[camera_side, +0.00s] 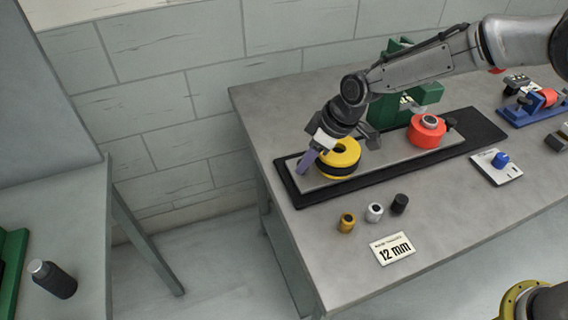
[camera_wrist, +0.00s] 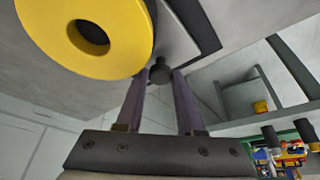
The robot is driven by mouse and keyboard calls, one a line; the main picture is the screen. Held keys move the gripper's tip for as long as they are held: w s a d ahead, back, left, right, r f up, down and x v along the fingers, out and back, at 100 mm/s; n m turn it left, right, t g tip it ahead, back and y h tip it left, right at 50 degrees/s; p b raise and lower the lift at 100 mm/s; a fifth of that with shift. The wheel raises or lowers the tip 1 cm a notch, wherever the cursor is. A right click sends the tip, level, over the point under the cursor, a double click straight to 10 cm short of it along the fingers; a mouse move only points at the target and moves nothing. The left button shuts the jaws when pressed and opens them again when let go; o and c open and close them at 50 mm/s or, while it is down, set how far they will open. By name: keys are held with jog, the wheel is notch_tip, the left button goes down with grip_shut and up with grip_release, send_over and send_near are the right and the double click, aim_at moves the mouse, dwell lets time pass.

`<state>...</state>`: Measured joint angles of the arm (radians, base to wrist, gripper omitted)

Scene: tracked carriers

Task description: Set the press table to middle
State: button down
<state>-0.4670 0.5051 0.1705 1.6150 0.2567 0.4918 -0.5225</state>
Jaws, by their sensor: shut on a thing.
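The press table is a grey sliding plate (camera_side: 378,151) on a long black base (camera_side: 470,133). It sits toward the left end of the base, with more bare base at its right. It bears a yellow ring-shaped fixture (camera_side: 343,152) at left and a red one (camera_side: 427,132) at right. The green press (camera_side: 388,108) stands behind, between the two fixtures. My gripper (camera_side: 306,163) is at the plate's left end, beside the yellow fixture. In the wrist view its purple fingers (camera_wrist: 162,78) are shut on a small dark knob (camera_wrist: 160,70) at the plate's end.
Gold (camera_side: 347,222), silver (camera_side: 375,212) and black (camera_side: 399,203) small parts stand in front of the base, near a "12 mm" card (camera_side: 393,248). A white panel with a blue knob (camera_side: 501,160) and a blue fixture (camera_side: 530,110) are at right. The bench's left edge is close to my gripper.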

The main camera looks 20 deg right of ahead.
aim_at(336, 151)
jog(key=d, duration=0.7)
jog(key=c, duration=0.8)
grip_release()
jog(key=shift+c, duration=0.2)
jog(key=v, duration=1.4)
